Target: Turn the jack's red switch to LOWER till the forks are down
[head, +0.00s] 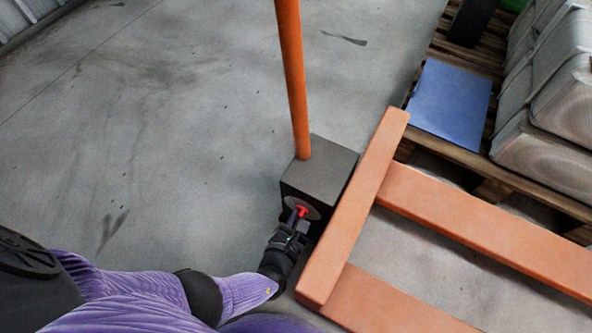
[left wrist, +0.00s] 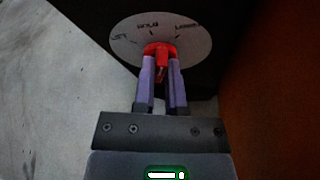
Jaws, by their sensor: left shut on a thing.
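The jack is orange, with a black box (head: 325,165) at the foot of its upright orange handle (head: 291,75). Its red switch (head: 301,211) sits on a pale round dial on the box's near face. In the left wrist view the red switch (left wrist: 158,50) is at the dial's lower middle, below printed words on the dial (left wrist: 188,25) that are hard to read. My left gripper (head: 298,222) is shut on the switch, its two fingers on either side. The orange forks (head: 480,225) reach to the right; their height above the floor is hard to judge. My right gripper is out of view.
A wooden pallet (head: 482,165) stands at the upper right, with stacked grey sacks (head: 560,100) and a blue sheet (head: 450,98) on it. An orange crossbeam (head: 350,215) lies close right of my left gripper. The concrete floor to the left is clear.

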